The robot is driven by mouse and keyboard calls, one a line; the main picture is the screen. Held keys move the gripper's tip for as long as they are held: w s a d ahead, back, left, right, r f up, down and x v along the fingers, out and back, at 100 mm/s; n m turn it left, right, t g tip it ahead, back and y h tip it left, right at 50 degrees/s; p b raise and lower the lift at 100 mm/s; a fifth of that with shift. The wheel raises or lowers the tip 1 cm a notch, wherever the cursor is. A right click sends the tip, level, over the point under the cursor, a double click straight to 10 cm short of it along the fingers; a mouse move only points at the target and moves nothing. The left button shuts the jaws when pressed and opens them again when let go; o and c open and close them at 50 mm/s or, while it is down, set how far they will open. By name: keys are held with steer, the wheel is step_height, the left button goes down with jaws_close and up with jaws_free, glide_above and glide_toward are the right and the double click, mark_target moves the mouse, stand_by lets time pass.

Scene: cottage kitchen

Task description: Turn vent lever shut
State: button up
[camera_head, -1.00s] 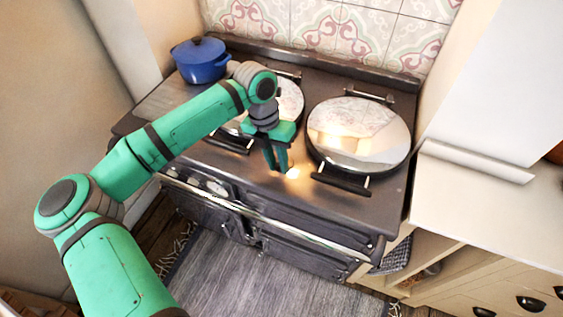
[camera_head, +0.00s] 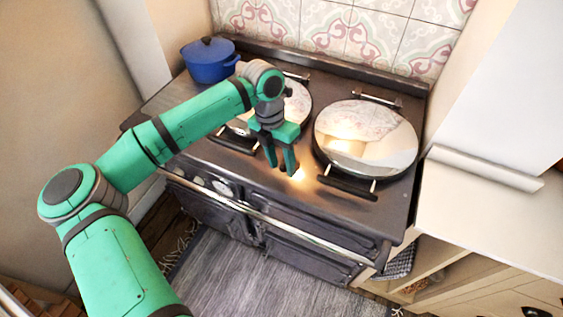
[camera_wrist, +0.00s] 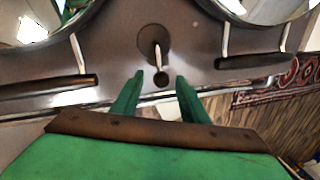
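The vent lever (camera_wrist: 158,55) shows in the wrist view as a short pale stem with a dark round knob. It rises from a dark round plate (camera_wrist: 148,36) on the range's brown top. My gripper (camera_wrist: 160,78) is open and empty, with one green finger on each side of the knob in the picture. I cannot tell whether the knob is between the fingertips or a little beyond them. In the head view my gripper (camera_head: 281,165) points down over the front of the range top (camera_head: 345,210), between the two round lids. I cannot make out the lever there.
The shiny lids (camera_head: 365,138) and (camera_head: 240,123) have dark front handles, the right handle (camera_head: 347,188) close to my gripper. A blue pot (camera_head: 210,65) stands at the back left. A rail (camera_head: 300,240) runs along the range front. A pale counter (camera_head: 490,215) lies right.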

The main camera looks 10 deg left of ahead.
step_height(320, 180, up, 11)
steer(key=w+a, duration=0.1)
steer(key=shift+a+f, duration=0.2)
steer(key=shift+a, duration=0.15)
stand_by(0.3)
stand_by(0.3)
